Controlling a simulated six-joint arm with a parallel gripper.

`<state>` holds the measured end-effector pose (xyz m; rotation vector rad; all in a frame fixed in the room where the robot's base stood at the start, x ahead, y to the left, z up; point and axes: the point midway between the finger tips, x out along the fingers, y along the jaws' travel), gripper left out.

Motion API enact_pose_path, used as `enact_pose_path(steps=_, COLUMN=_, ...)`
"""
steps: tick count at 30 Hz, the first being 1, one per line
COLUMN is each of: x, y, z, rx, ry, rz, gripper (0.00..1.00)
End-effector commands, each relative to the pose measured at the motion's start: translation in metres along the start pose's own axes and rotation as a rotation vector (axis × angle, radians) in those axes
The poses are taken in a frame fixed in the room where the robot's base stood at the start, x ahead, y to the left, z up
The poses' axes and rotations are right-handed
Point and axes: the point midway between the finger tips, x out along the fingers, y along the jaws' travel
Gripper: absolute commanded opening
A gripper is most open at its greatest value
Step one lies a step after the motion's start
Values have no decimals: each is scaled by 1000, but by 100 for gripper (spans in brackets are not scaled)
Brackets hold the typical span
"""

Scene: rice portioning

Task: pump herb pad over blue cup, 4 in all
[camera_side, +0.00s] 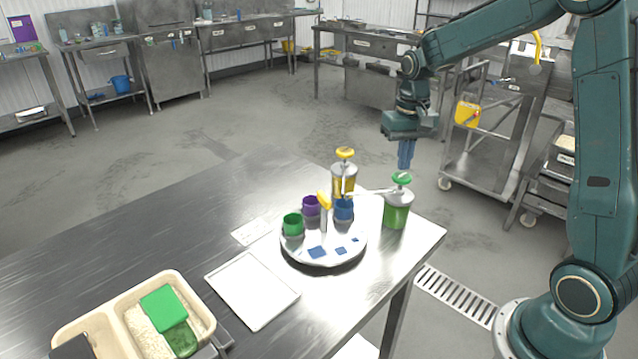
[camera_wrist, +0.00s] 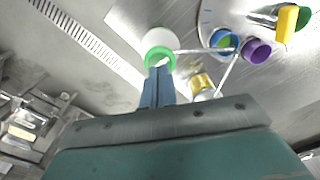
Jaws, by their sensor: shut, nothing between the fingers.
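The herb pump is a clear bottle of green contents (camera_side: 396,216) with a green pad (camera_side: 401,179) on top; the green pad also shows in the wrist view (camera_wrist: 160,57). Its spout reaches left toward the blue cup (camera_side: 344,210), which stands on the round turntable (camera_side: 290,252). In the wrist view the blue cup (camera_wrist: 236,42) shows green inside. My gripper (camera_side: 404,167) is shut and empty, pointing down just above the green pad; in the wrist view its fingertips (camera_wrist: 158,70) overlap the pad's edge. I cannot tell whether they touch.
A yellow-topped pump (camera_side: 345,154) stands behind the blue cup. A purple cup (camera_side: 311,205), a green cup (camera_side: 293,226) and a yellow handle (camera_side: 324,201) are on the turntable. A white tray (camera_side: 250,290) and a rice bin (camera_side: 206,318) lie nearer the front left.

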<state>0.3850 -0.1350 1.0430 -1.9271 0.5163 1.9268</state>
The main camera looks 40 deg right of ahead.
Motion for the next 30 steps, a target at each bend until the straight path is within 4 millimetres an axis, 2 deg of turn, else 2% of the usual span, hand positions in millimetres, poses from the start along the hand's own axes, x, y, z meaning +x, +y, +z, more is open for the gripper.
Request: enact_pose_path(steps=30, x=20, y=0, z=0, rx=0, ry=-1, rz=0, gripper=0)
